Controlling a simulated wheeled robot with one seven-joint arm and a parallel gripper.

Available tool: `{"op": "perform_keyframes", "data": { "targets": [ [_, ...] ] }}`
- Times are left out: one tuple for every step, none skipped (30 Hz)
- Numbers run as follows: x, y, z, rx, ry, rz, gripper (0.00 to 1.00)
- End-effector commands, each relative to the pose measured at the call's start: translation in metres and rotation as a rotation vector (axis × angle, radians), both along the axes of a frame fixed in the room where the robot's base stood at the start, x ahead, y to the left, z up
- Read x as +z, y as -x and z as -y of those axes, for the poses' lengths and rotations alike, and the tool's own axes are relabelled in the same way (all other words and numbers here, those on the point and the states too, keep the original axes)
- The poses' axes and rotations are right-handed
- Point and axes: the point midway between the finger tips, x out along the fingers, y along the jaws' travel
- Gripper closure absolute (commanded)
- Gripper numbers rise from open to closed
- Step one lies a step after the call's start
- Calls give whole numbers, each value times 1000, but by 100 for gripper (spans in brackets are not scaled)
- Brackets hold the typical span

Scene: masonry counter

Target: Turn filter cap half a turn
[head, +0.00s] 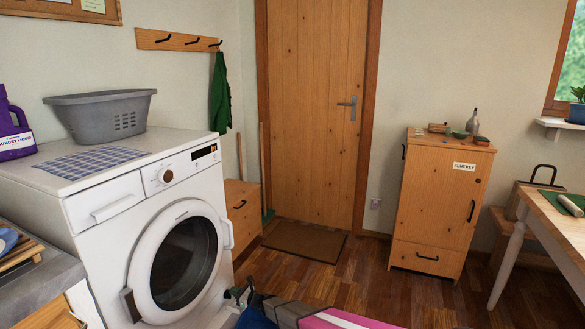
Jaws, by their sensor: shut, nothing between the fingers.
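The white washing machine (150,220) stands at the left, its round door (180,262) closed. No filter cap can be made out; the lower front of the machine is cut off by the bottom edge of the picture and partly hidden by my arm. My gripper (238,294) shows as a small dark shape at the bottom, in front of the machine's lower right side. It is shut and holds nothing. Its fingertips are too small to make out clearly, and I cannot tell whether it touches the machine.
A grey basket (100,115), a purple laundry bottle (12,130) and a checked cloth (92,160) are on the machine. A wooden cabinet (440,205) stands by the right wall, a table (530,222) at the far right. The wood floor (345,275) between is mostly clear.

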Motion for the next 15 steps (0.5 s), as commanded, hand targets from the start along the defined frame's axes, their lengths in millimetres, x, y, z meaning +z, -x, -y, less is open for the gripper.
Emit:
{"op": "perform_keyframes", "data": {
  "targets": [
    [-3,-9,-19,16,-5,7,100],
    [-3,-9,-19,16,-5,7,100],
    [-2,-9,-19,16,-5,7,100],
    [-2,-9,-19,16,-5,7,100],
    [-1,-9,-19,17,-5,7,100],
    [0,-9,-19,17,-5,7,100],
    [1,-9,-19,17,-5,7,100],
    [2,-9,-19,17,-5,8,100],
    [3,-9,-19,17,-5,8,100],
    [4,-9,-19,18,-6,8,100],
    [5,-9,-19,18,-8,8,100],
    [6,-9,-19,18,-9,8,100],
    [6,-9,-19,18,-9,7,100],
    [6,-9,-18,18,-10,7,100],
    [6,-9,-17,18,-11,7,100]
  ]
}}
